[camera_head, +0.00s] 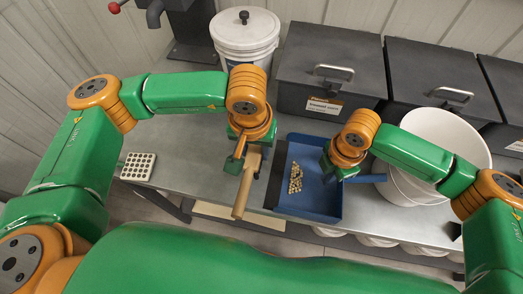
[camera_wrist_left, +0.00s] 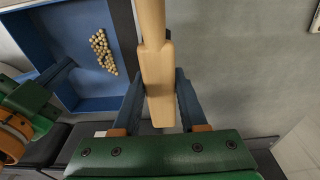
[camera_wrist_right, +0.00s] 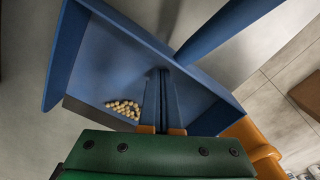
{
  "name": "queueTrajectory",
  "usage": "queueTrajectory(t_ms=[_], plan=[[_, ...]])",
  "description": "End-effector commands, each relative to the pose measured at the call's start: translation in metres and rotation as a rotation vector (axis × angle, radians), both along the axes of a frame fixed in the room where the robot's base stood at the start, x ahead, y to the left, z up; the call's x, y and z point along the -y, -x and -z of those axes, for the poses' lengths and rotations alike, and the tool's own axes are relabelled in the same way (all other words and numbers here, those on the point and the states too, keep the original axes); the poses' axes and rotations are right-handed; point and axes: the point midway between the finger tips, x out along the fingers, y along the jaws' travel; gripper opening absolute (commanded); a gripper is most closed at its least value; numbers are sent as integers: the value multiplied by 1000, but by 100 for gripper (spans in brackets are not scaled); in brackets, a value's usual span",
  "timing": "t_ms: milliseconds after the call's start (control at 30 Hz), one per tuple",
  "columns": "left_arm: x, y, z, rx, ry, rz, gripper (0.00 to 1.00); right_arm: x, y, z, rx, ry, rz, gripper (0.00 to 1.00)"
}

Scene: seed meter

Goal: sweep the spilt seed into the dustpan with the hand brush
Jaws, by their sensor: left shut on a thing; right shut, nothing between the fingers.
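The blue dustpan (camera_head: 310,206) lies on the bench with a dark strip along its left edge. A small patch of pale round seed (camera_head: 295,178) lies on its floor; it also shows in the left wrist view (camera_wrist_left: 103,52) and right wrist view (camera_wrist_right: 124,108). My left gripper (camera_head: 245,165) is shut on the hand brush's wooden handle (camera_head: 241,200), left of the dustpan. The handle fills the middle of the left wrist view (camera_wrist_left: 157,75); I cannot make out the bristles. My right gripper (camera_head: 327,168) is shut and empty over the dustpan, beside its blue handle (camera_head: 367,178).
A lidded white bucket (camera_head: 244,42) and dark lidded bins (camera_head: 335,65) stand at the back. An open white bucket (camera_head: 410,185) stands right of the dustpan. A pale plate with holes (camera_head: 138,167) lies at the left. The grey bench (camera_head: 195,150) is otherwise clear left of the brush.

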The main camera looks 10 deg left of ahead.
Motion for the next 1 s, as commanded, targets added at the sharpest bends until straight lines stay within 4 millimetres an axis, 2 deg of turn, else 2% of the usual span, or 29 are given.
queueTrajectory(t_ms=[200, 233, 333, 367, 667, 1000], plan=[[0, 0, 0, 0, 0, 0, 0, 0, 0, 0, 0, 0, 0, 0], [0, 0, 0, 0, 0, 0, 0, 0, 0, 0, 0, 0, 0, 3], [0, 0, 0, 0, 0, 0, 0, 0, 0, 0, 0, 0, 0, 30], [0, 0, 0, 0, 0, 0, 0, 0, 0, 0, 0, 0, 0, 35], [0, 0, -1, 0, 0, 0, 0, 0, 0, -1, 0, 0, 0, 35], [0, 0, -38, 0, 0, 0, 0, 0, 0, -34, 0, -1, 0, 35]])
